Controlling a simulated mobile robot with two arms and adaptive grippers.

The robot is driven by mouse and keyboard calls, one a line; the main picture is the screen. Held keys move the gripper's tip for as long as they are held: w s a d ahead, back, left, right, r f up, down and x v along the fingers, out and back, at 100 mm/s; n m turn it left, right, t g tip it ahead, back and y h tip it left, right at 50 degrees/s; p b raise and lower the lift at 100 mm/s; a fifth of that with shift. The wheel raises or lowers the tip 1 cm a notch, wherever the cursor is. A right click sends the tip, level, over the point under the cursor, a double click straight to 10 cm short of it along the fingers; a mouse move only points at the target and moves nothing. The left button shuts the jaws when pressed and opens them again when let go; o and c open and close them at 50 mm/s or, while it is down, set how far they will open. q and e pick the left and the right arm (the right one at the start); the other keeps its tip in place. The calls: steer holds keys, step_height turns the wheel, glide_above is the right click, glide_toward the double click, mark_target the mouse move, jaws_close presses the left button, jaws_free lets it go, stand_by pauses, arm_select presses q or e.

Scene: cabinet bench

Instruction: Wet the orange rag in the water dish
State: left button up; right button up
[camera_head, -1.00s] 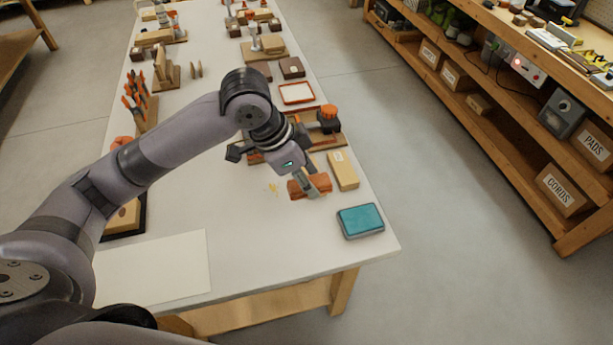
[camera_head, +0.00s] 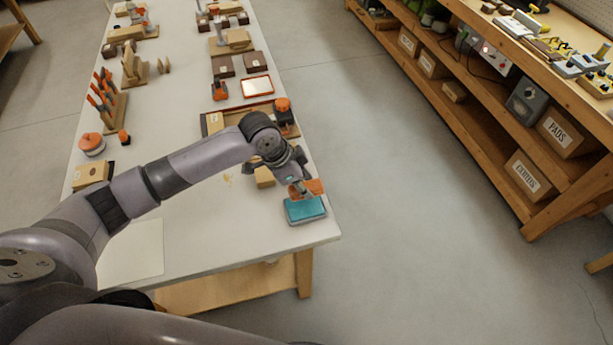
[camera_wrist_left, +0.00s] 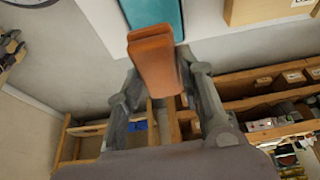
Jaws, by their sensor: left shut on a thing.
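The orange rag (camera_head: 313,187) is a folded block held in my left gripper (camera_head: 301,188), which is shut on it. In the left wrist view the rag (camera_wrist_left: 156,62) sits between the two fingers (camera_wrist_left: 162,95). The water dish (camera_head: 305,210) is a teal-filled rectangular dish near the front right corner of the bench. The rag is at the dish's far edge in the head view; I cannot tell whether it touches the water. In the wrist view the dish (camera_wrist_left: 152,12) shows just beyond the rag. My right gripper is not in view.
A cardboard-coloured block (camera_head: 264,178) lies just left of the dish. A white sheet (camera_head: 133,252) lies at the front left. A red-rimmed tray (camera_head: 256,86) and a wooden rack of orange-handled tools (camera_head: 108,100) stand farther back. The bench's right edge is close to the dish.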

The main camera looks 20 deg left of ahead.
arm_select(q)
steer(key=shift+a, duration=0.4)
steer(key=shift+d+f+b, duration=0.25)
steer(key=shift+f+b, duration=0.15)
steer(key=shift+f, duration=0.6)
step_height(320, 180, down, 3)
steer(key=shift+r+b, duration=0.1)
steer(key=shift+b, duration=0.75)
steer(key=shift+f, duration=0.5)
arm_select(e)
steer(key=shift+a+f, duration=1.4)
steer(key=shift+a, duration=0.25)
arm_select(q)
steer(key=shift+f, duration=0.1)
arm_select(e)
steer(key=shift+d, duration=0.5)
arm_select(q)
steer(key=shift+f+b, duration=0.45)
steer(key=shift+f, duration=0.05)
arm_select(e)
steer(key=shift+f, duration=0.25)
